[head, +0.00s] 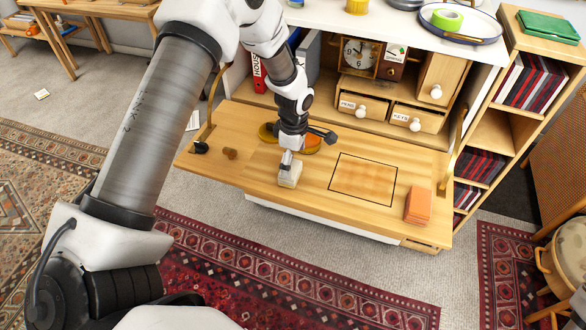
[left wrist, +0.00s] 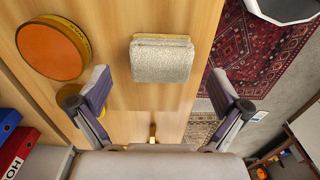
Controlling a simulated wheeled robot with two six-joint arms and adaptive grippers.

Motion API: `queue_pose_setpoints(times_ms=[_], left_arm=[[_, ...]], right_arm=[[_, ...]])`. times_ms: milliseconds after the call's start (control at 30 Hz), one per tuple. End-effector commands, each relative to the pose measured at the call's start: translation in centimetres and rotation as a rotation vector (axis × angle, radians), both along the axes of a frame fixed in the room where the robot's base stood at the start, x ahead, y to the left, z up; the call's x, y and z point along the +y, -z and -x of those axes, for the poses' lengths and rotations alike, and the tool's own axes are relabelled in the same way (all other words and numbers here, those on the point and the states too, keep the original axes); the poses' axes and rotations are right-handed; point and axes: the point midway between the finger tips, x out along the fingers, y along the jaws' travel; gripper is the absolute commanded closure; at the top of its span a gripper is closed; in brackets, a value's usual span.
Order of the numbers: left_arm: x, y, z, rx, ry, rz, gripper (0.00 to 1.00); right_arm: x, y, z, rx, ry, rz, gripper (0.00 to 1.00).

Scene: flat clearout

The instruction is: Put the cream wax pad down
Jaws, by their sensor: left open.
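The cream wax pad (head: 290,174) lies on the wooden drop-leaf desk (head: 240,165), left of a black-outlined square (head: 362,184). It shows in the left wrist view as a pale, rough-faced block with a yellowish edge (left wrist: 162,60). My left gripper (head: 290,158) is just above it in the head view. In the left wrist view the fingers (left wrist: 160,90) are wide apart, with clear space between each and the pad. An orange round tin (left wrist: 55,48) lies to the pad's left there. My right gripper is not in view.
A salmon-orange block (head: 418,206) lies near the desk's right end. Behind are labelled drawers (head: 415,119) and a clock (head: 360,56). The outlined square is bare. A shelf of dark books (head: 530,80) stands at right.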

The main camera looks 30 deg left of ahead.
Motion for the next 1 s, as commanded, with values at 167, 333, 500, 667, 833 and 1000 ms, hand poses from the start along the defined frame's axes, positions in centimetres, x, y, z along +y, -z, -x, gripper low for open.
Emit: queue_pose_setpoints(times_ms=[167, 333, 500, 667, 833, 1000], left_arm=[[0.0, -4.6, -0.1, -0.005, 0.0, 0.0, 0.0], [-0.1, -7.5, 0.0, -0.001, 0.0, 0.001, 0.0], [-0.1, -8.1, 0.0, 0.001, 0.0, 0.0, 0.0], [-0.1, -8.1, 0.0, 0.001, 0.0, 0.0, 0.0], [-0.1, -8.0, 0.0, 0.001, 0.0, 0.0, 0.0], [-0.1, -8.0, 0.0, 0.001, 0.0, 0.0, 0.0]], right_arm=[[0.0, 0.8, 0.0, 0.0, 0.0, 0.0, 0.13], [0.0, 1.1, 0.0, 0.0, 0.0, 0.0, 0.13], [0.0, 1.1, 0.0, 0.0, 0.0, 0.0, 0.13], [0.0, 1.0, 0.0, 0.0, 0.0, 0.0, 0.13], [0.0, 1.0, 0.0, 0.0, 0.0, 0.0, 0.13], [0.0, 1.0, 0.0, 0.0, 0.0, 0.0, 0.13]])
